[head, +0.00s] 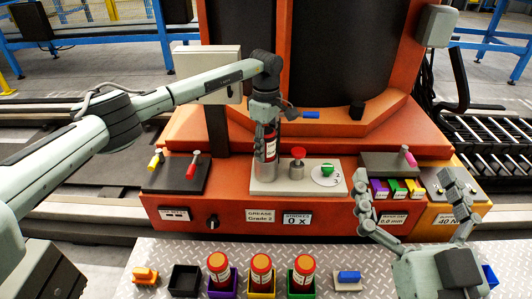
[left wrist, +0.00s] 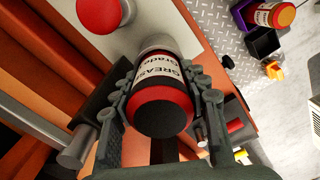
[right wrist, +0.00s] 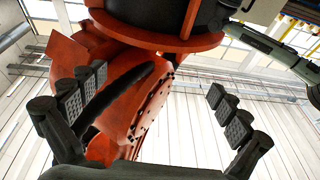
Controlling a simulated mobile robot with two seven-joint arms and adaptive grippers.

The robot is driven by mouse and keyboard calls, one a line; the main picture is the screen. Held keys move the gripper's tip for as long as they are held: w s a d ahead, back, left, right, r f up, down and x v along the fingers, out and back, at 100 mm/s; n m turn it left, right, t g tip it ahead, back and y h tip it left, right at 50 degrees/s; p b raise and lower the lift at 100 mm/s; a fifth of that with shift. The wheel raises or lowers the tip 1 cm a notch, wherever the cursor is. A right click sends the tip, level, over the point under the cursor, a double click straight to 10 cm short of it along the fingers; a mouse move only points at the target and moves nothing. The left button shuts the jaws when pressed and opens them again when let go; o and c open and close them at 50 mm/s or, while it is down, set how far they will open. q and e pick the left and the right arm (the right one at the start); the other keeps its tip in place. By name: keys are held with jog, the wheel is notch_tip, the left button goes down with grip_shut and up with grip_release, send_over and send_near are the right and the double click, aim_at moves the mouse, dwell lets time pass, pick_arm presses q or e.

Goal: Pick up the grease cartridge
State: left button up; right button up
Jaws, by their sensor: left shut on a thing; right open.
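A grease cartridge (head: 271,147), red and black with a white label, stands upright at the metal cylinder (head: 265,173) on the machine's light plate. I cannot tell how deep its lower end sits there. My left gripper (head: 266,128) is shut on this cartridge from above; the left wrist view shows the cartridge (left wrist: 163,88) between the fingers, its label reading GREASE. Three more red cartridges with orange tops stand at the front, in the purple bin (head: 221,270), the yellow bin (head: 262,269) and the green bin (head: 302,270). My right gripper (head: 418,200) is open and empty at the right.
A red button (head: 298,155) and a green knob (head: 327,170) on a white dial sit right of the cylinder. An empty black bin (head: 185,280), an orange piece (head: 146,275) and a blue piece (head: 348,277) are on the metal front shelf. Coloured boxes (head: 397,188) stand near my right gripper.

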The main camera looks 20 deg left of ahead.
aim_at(266, 131)
pick_arm(q)
notch_tip(266, 131, up, 10)
jog(key=shift+p, duration=0.5)
pick_arm(e)
jog(key=f, duration=0.1)
jog(key=w+d+f+g+h, duration=0.1)
jog(key=f, duration=0.1)
jog(key=f+g, duration=0.1)
jog(key=shift+w+d+f+h, duration=0.15)
jog(key=shift+f+h, duration=0.05)
jog(key=shift+h, duration=0.1)
pick_arm(q)
jog(key=shift+r+p, duration=0.3)
jog(key=shift+p, duration=0.1)
jog(key=shift+f, duration=0.1)
pick_arm(e)
jog(key=shift+r, duration=0.35)
